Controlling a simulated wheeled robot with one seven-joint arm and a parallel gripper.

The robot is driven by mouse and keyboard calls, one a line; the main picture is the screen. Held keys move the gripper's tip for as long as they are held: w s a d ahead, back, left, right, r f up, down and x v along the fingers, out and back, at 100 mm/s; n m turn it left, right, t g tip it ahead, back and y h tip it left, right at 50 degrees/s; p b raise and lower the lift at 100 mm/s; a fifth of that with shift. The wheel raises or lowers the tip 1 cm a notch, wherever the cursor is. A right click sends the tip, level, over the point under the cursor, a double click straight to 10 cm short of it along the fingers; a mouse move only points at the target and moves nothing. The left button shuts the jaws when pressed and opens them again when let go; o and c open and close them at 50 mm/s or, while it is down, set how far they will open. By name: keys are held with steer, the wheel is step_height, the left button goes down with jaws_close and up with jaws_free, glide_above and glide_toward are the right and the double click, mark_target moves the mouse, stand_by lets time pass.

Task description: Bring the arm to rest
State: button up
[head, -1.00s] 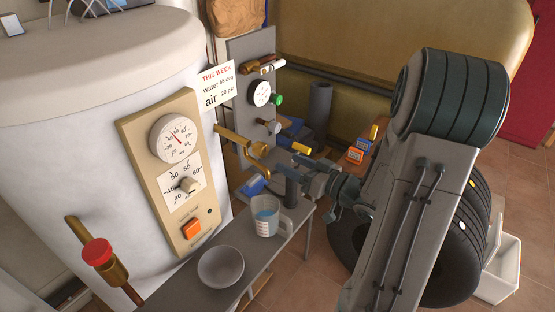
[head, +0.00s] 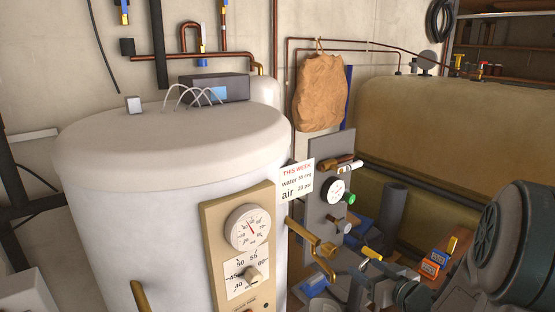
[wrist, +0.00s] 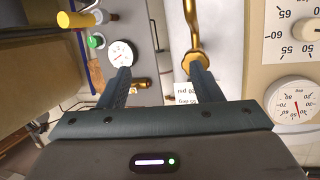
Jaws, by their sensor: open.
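My gripper (wrist: 160,74) is open in the wrist view, with two dark fingers spread and nothing between them. The wrist picture is turned upside down. The right finger overlaps the brass tap (wrist: 193,62); I cannot tell whether they touch. The left finger lies over the grey panel by the white dial (wrist: 121,54). In the head view my arm comes in from the lower right, and the gripper is low in the picture, just right of the brass tap (head: 318,246), partly cut off by the bottom edge.
The white boiler (head: 180,200) carries a beige gauge panel (head: 212,240). The grey panel (head: 312,215) with a green knob (head: 350,199) stands right of it. A paper note (head: 297,181) hangs between them. A large tan tank (head: 450,130) fills the back right. Orange boxes (head: 431,264) are near my arm.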

steer(key=s+a+r+m+g+h, duration=0.1)
steer(key=s+a+m+g+h, duration=0.1)
steer(key=s, duration=0.8)
steer(key=s+a+r+m+g+h, duration=0.1)
steer(key=s+a+g+h, duration=0.3)
steer(key=s+g, duration=0.5)
steer(key=s+a+r, duration=0.1)
steer(key=s+a, duration=0.1)
steer(key=shift+a+m, duration=0.3)
steer(key=shift+m, duration=0.1)
